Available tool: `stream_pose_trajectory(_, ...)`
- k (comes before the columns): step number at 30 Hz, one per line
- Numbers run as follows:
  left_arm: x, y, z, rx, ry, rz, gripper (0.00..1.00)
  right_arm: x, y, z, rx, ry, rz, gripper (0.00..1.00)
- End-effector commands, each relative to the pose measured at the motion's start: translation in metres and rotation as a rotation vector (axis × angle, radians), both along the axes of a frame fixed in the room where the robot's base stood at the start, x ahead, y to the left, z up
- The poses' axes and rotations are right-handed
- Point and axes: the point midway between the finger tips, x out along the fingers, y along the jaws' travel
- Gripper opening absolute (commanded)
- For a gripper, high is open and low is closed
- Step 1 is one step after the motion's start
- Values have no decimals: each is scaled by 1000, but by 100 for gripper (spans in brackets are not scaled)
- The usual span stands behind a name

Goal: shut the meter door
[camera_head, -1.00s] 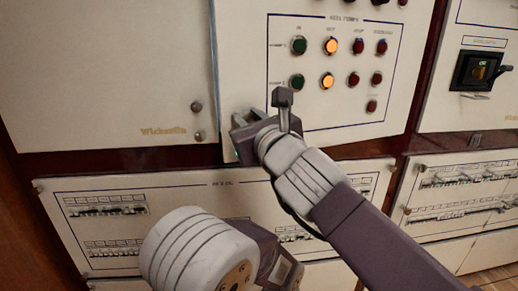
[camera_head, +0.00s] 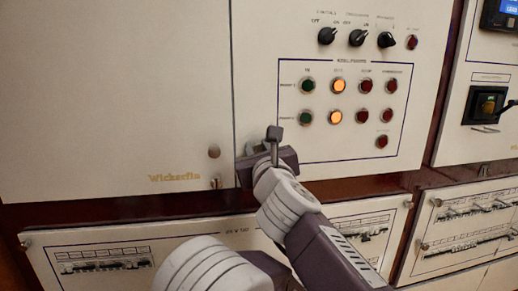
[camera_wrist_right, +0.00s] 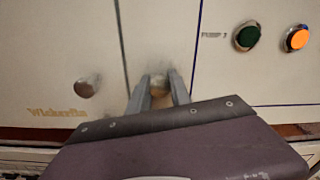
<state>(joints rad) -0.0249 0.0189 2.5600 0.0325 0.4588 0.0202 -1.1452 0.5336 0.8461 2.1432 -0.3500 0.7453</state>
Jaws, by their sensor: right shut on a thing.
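A pale door panel (camera_head: 330,185) with buttons and lamps fills the middle of the head view. Its left edge lies along the seam beside the plain Wickerlin panel (camera_head: 110,90), and the two faces look about flush. I see no label naming the meter door. My right gripper (camera_head: 250,152) is at the panel's lower left corner. In the right wrist view its fingers are shut on a small round knob (camera_wrist_right: 159,84), just right of the seam. The knob is hidden by the gripper in the head view. My left gripper is not in view.
Two metal knobs (camera_head: 214,152) sit on the Wickerlin panel left of the seam. Green, orange and red buttons (camera_head: 338,86) and black rotary switches (camera_head: 358,37) are on the held panel. Breaker rows (camera_head: 105,262) run below. A black switch (camera_head: 487,105) sticks out at right.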

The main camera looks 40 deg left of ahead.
Motion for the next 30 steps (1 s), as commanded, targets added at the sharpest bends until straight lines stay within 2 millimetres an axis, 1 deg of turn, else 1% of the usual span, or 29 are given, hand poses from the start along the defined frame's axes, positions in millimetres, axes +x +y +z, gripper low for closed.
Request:
stream_pose_trajectory(2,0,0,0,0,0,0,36,1,0,1,1,-3,2,0)
stream_pose_trajectory(3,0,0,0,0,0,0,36,1,0,1,1,-3,2,30)
stream_pose_trajectory(5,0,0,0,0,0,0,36,0,0,1,2,-3,2,47)
stream_pose_trajectory(20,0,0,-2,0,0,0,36,-3,0,2,6,-3,8,47)
stream_pose_trajectory(23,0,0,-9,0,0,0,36,-9,-7,0,8,-3,8,47)
stream_pose_trajectory(26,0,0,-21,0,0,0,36,-18,-21,-2,8,-3,5,47)
stream_pose_trajectory(30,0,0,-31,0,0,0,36,-36,-44,0,9,-4,3,47)
